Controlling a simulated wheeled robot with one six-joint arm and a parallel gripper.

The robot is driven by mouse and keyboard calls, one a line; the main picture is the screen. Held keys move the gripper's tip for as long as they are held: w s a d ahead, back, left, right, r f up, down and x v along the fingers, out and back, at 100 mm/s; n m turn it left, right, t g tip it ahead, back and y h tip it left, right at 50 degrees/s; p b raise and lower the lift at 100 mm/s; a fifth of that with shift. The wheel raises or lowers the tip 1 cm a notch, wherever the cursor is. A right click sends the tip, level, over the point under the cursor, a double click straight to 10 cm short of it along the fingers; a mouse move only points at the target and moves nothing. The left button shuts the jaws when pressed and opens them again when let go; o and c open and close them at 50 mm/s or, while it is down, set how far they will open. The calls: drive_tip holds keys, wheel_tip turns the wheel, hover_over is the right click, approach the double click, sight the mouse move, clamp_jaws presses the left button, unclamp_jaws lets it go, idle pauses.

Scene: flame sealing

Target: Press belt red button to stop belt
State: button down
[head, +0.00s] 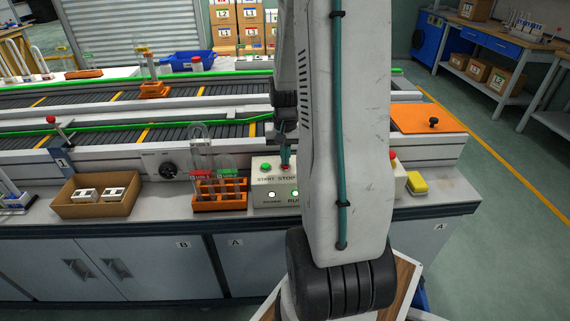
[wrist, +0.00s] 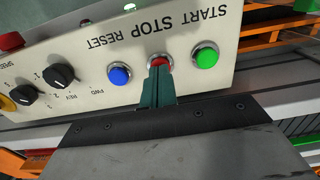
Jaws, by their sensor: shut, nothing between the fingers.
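The belt's red STOP button (wrist: 159,62) sits between the green START button (wrist: 206,57) and the blue RESET button (wrist: 119,75) on a pale control box (wrist: 85,60). In the head view the control box (head: 262,180) stands on the bench in front of the conveyor belt (head: 190,135). My gripper (wrist: 157,72) is shut and empty, with its green fingertips at the red button and covering part of it. I cannot tell whether they touch or press it. In the head view my gripper (head: 286,157) points down at the red button, and my arm hides the right part of the box.
An orange rack (head: 220,196) with glass tubes stands just left of the box. A cardboard tray (head: 95,195) lies further left. A yellow block (head: 417,184) sits to the right. The box also carries black knobs (wrist: 60,75) and another red button (wrist: 11,41).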

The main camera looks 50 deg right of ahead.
drive_tip(key=shift+f, duration=0.25)
wheel_tip(320, 180, up, 8)
idle(0.8)
drive_tip(key=shift+s, duration=0.1)
idle(0.6)
drive_tip(key=s+a+r+n, duration=0.3)
drive_tip(key=s+a+r, duration=0.1)
drive_tip(key=a, duration=0.6)
drive_tip(key=s+a+r+n+t, duration=0.1)
drive_tip(key=s+a+r+n, duration=0.2)
drive_tip(key=a, duration=0.7)
drive_tip(key=s+a+r+n, duration=0.4)
drive_tip(key=s+a+r, duration=0.1)
drive_tip(key=a, duration=0.5)
drive_tip(key=shift+s+a+r, duration=0.2)
drive_tip(key=shift+a+r, duration=0.1)
drive_tip(key=shift+r, duration=0.35)
